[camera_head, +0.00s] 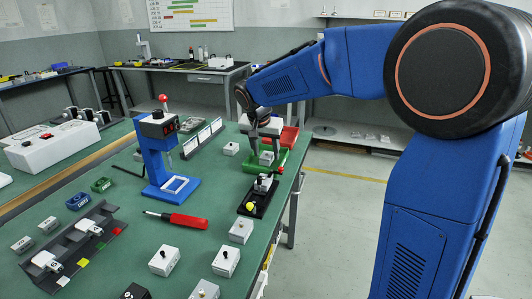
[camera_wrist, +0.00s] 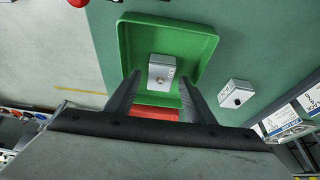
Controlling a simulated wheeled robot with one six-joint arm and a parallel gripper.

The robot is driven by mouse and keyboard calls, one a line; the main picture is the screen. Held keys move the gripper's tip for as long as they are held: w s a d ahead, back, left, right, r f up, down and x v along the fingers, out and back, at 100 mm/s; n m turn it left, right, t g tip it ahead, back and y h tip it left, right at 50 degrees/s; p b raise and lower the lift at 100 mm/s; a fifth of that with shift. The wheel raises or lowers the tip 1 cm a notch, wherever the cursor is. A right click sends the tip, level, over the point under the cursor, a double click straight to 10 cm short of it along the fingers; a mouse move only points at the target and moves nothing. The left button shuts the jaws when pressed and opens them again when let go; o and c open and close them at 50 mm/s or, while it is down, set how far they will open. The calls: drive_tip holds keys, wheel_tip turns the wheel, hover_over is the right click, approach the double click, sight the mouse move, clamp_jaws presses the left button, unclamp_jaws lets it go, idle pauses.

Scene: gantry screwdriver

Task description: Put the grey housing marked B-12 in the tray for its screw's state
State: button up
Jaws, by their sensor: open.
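A grey housing (camera_wrist: 161,73) with a dark screw spot on top sits inside the green tray (camera_wrist: 205,46); its label is too small to read. In the head view this housing (camera_head: 266,158) stands in the green tray (camera_head: 252,167), just below my gripper (camera_head: 265,146). My gripper is open, its two fingers (camera_wrist: 160,84) apart on either side of the housing in the wrist view, with gaps showing. The red tray (camera_head: 291,138) lies behind the green one and shows partly between the fingers in the wrist view (camera_wrist: 155,113).
Another grey housing (camera_head: 231,148) stands left of the green tray. Several grey housings sit at the front. The table's right edge is close to the trays.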

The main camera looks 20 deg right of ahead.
drive_tip(key=v, duration=1.2)
drive_tip(key=s+d+f+n, duration=0.1)
drive_tip(key=s+d, duration=0.2)
drive_tip(key=s, duration=0.3)
drive_tip(key=s+d+f+n+y, duration=0.1)
drive_tip(key=s+d+f, duration=0.1)
drive_tip(key=s, duration=0.4)
drive_tip(key=s+d+f+n, duration=0.1)
drive_tip(key=s+d, duration=0.2)
drive_tip(key=s, duration=0.3)
drive_tip(key=s+d+f+n, duration=0.1)
drive_tip(key=s+f+n, duration=0.1)
drive_tip(key=s+f, duration=0.3)
drive_tip(key=s+d+f+n+t+y, duration=0.1)
drive_tip(key=s+f, duration=0.4)
drive_tip(key=s, duration=0.6)
drive_tip(key=shift+s+f+n, duration=0.35)
drive_tip(key=shift+s+n, duration=0.05)
